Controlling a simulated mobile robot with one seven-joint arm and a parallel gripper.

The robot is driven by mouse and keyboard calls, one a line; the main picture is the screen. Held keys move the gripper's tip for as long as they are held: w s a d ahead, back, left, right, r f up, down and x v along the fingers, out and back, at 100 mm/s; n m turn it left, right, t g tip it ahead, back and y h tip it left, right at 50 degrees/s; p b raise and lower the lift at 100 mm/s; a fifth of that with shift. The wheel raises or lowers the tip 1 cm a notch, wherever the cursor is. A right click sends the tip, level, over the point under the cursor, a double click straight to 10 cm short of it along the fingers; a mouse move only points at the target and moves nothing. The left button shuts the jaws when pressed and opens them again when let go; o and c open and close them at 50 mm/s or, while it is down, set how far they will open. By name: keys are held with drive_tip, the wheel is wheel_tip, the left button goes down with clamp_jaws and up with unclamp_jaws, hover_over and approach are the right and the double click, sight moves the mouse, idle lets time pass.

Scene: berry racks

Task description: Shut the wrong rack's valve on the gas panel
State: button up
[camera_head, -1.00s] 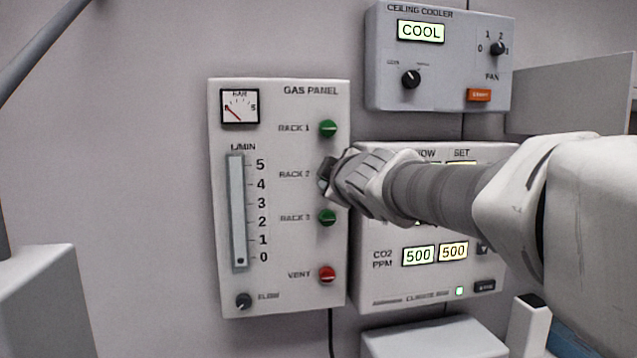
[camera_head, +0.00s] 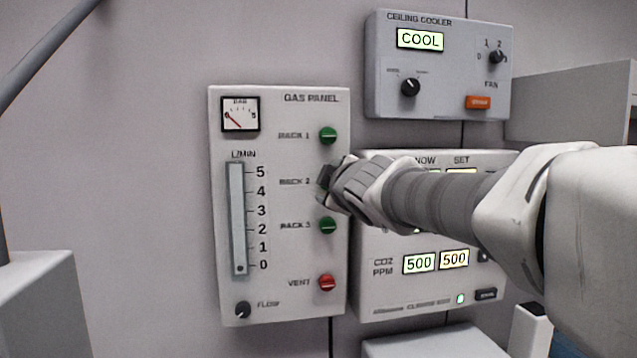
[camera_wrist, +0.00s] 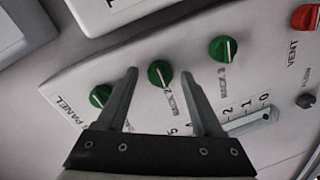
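The gas panel (camera_head: 285,235) is a white wall box with a gauge, a flow tube and a column of knobs. The green rack 1 valve (camera_head: 328,135) and green rack 3 valve (camera_head: 327,226) show clear, above and below my gripper (camera_head: 324,184). My gripper hides the rack 2 valve in the head view. In the wrist view my gripper (camera_wrist: 159,73) is open, with one finger on each side of the green rack 2 valve (camera_wrist: 160,74). I cannot tell whether the fingers touch it. The red vent valve (camera_head: 326,283) is at the bottom.
The climate box (camera_head: 390,300) sits close to the panel's right, partly behind my arm. The ceiling cooler box (camera_head: 440,85) hangs above it. A dark flow knob (camera_head: 243,310) is at the panel's lower left.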

drive_tip(key=p+v, duration=0.3)
drive_tip(key=v, duration=1.4)
drive_tip(key=shift+s, duration=0.25)
drive_tip(key=shift+d+f, duration=0.1)
